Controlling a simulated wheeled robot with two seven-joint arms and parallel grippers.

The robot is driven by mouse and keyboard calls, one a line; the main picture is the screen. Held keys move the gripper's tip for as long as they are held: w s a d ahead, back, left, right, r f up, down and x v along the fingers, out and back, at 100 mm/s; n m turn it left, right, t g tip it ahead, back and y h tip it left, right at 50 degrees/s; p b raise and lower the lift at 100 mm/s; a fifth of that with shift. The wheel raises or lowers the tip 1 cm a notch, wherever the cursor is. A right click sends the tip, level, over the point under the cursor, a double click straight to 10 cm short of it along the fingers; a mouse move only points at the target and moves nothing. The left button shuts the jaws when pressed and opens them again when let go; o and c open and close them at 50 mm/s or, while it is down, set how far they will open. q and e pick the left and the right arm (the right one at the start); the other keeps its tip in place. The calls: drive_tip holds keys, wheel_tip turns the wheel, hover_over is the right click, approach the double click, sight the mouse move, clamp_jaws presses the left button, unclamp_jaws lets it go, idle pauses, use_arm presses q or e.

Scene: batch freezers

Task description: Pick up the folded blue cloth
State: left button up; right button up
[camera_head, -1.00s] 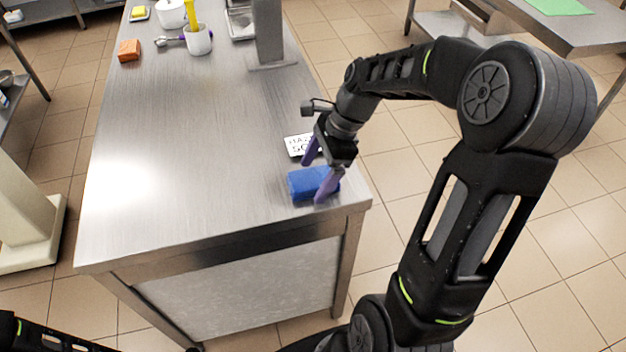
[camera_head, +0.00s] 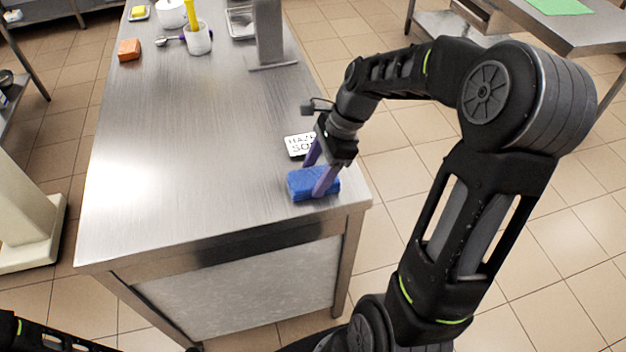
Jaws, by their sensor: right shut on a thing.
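The folded blue cloth (camera_head: 301,184) lies on the steel table (camera_head: 190,170) near its front right corner. My right gripper (camera_head: 318,178) reaches down over it from the right with its purple fingers on either side of the cloth, shut on it. One finger covers part of the cloth's near face, and the far fingertip is hidden behind it. The cloth appears to rest on the tabletop. My left gripper is out of view; only a piece of my left arm shows at the bottom left.
A small lettered white sign (camera_head: 298,145) lies just behind the cloth. An orange block (camera_head: 129,50), a white cup (camera_head: 198,40) with a yellow item, and a metal post (camera_head: 270,35) stand farther back. The table's middle is clear.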

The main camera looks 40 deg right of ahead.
sight(316, 177)
drive_tip(key=shift+c, duration=1.3)
drive_tip(key=shift+r, duration=0.1)
wheel_tip(316, 177, up, 10)
drive_tip(key=shift+b, duration=0.35)
drive_tip(key=o, duration=0.8)
drive_tip(key=c, duration=0.6)
